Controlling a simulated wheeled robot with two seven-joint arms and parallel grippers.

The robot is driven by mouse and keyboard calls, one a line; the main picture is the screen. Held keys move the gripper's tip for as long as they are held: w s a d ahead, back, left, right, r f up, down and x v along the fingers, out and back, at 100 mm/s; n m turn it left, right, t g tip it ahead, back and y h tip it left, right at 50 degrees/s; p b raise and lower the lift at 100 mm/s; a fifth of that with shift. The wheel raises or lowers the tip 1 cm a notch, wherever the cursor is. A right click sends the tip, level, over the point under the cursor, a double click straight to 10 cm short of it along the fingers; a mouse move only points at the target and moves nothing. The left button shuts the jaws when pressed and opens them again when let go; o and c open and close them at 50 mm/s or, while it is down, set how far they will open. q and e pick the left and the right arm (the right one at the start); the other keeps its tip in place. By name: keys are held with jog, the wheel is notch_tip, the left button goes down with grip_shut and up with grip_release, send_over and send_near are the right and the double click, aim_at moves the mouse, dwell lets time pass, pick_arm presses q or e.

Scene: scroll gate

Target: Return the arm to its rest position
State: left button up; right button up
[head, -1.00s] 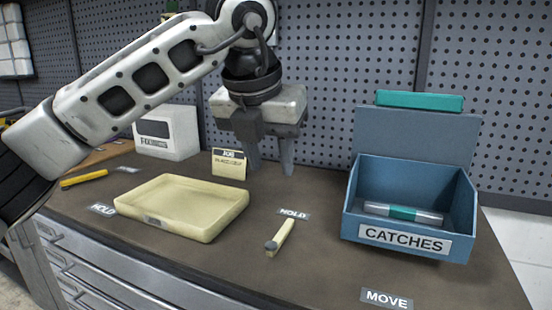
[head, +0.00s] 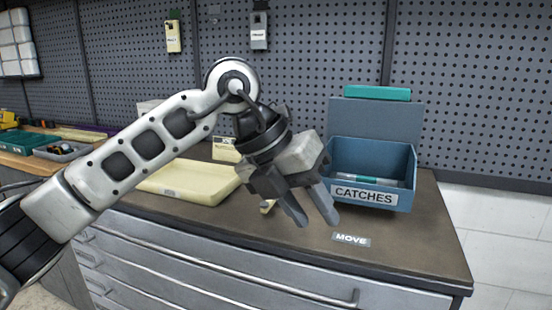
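My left arm comes in from the left, and its gripper (head: 318,222) hangs above the front part of the bench, pointing down and tilted to the right. Its two fingers are apart with nothing between them. The gripper is in front of the yellow stick (head: 267,206), which is mostly hidden. My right gripper is not in view.
A blue box labelled CATCHES (head: 411,180) stands right of the gripper with a grey and teal cylinder (head: 365,179) inside. A shallow yellow tray (head: 190,185) lies behind the arm. A MOVE label (head: 351,239) lies near the front edge. A pegboard (head: 480,90) closes the back.

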pick_arm(q)
jog(key=s+d+g+h+p, duration=0.1)
jog(key=s+d+g+h, duration=0.5)
jog(key=s+h, duration=0.15)
jog(key=w+a+f+n+t+h+p, duration=0.1)
jog(key=w+a+n+t+h, duration=0.3)
jog(key=n+t, duration=0.7)
jog(key=w+a+f+n+t+h+p, duration=0.1)
jog(key=w+a+n+t+h+p, duration=0.3)
jog(key=n+t, duration=0.65)
jog(key=s+a+f+n+t+y+b, duration=0.1)
jog(key=a+f+n+t+y, duration=0.2)
jog(key=a+f+n+y, duration=0.7)
jog(key=s+a+f+n+g+y, duration=0.3)
jog(key=s+f+n+g+y, duration=0.1)
jog(key=s+f, duration=0.3)
jog(key=s+a+f+n+g+y+p, duration=0.1)
jog(key=s+a+f+n+g+y, duration=0.2)
jog(key=s+f, duration=0.4)
notch_tip(320, 180, down, 5)
jog(key=shift+s+a+r+n+g+y, duration=0.2)
jog(key=shift+s+n+g+y, duration=0.1)
jog(key=shift+n+g+y, duration=0.55)
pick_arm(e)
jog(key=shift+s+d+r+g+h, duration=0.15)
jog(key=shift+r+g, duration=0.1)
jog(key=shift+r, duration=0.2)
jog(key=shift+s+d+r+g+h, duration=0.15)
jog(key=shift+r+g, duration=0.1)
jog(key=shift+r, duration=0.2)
